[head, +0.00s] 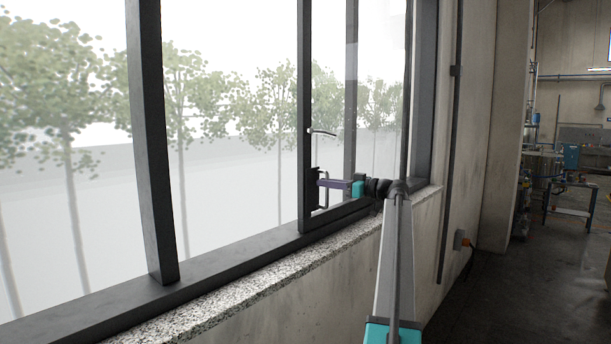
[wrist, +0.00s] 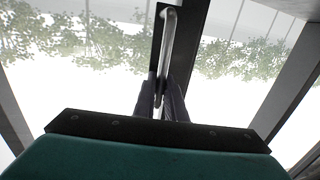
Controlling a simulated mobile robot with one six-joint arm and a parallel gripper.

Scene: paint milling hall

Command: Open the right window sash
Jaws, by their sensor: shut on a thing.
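The right window sash has a dark upright stile (head: 304,90) at its left edge in the head view. A silver lever (head: 322,132) on the stile points sideways to the right. Below it is an upright silver pull bar (head: 325,194), which also runs up the dark stile in the wrist view (wrist: 169,40). My gripper (head: 321,183) reaches it from the right, and its two dark fingers (wrist: 161,103) are shut around the bar's lower part. I cannot tell whether the sash stands clear of its frame.
Another dark upright (head: 351,100) shows right of the stile. A speckled stone sill (head: 250,285) runs below the window, in front of the dark bottom frame. A concrete wall (head: 485,120) stands at right, with open floor (head: 530,290) beyond.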

